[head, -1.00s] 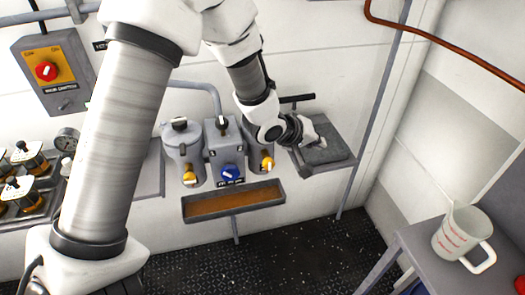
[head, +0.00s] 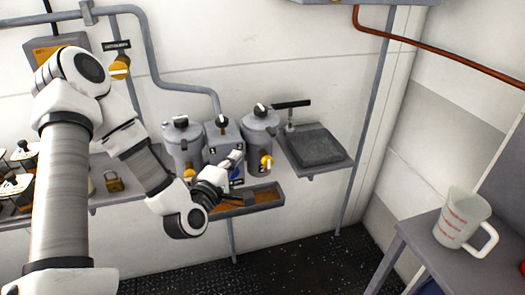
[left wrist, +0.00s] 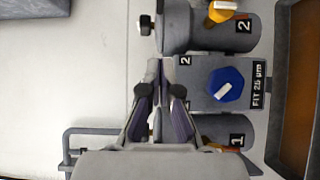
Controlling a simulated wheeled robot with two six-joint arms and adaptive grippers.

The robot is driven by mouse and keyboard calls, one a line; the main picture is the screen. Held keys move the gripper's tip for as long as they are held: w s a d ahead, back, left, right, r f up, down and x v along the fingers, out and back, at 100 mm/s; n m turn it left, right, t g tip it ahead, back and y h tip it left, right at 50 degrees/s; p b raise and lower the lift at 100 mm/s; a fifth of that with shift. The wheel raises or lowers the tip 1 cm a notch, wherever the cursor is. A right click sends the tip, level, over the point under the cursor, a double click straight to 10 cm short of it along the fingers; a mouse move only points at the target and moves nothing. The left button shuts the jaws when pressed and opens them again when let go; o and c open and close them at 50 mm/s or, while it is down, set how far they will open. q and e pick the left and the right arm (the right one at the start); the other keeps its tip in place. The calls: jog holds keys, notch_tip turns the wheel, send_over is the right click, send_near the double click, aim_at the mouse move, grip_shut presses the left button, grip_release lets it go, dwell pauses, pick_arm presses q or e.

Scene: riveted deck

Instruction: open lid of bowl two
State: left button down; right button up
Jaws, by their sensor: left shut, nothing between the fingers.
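Bowl two (head: 260,140) is the grey canister on the right of the filter pair, with a yellow tap low on its front. Its lid (head: 260,114), with a dark knob, sits on top. In the left wrist view, bowl two (left wrist: 205,32) lies at the top, marked 2. My left gripper (head: 236,158) is shut and empty, in front of the middle block, below and left of bowl two's lid. In the left wrist view its fingertips (left wrist: 157,72) meet beside the block, apart from bowl two. My right gripper is not in view.
Bowl one (head: 182,145) stands on the left. The grey block (left wrist: 205,80) with a blue knob (left wrist: 226,84) sits between the bowls. A brown-bottomed tray (head: 262,198) is below. A grey pad on a shelf (head: 318,147) and a black T-handle (head: 290,104) are right.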

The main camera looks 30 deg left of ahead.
pick_arm(q)
jog(key=b, duration=0.4)
send_near(268, 132)
jog(key=w+a, duration=0.2)
jog(key=a, duration=0.1)
jog(key=w, duration=0.1)
jog(key=w+d+b, duration=0.1)
jog(key=w, duration=0.1)
jog(key=shift+w+f, duration=0.2)
jog(key=shift+w, duration=0.05)
jog(key=shift+w+d, duration=0.3)
jog(key=shift+w, duration=0.1)
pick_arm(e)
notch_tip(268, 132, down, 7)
pick_arm(q)
jog(key=shift+a, duration=0.1)
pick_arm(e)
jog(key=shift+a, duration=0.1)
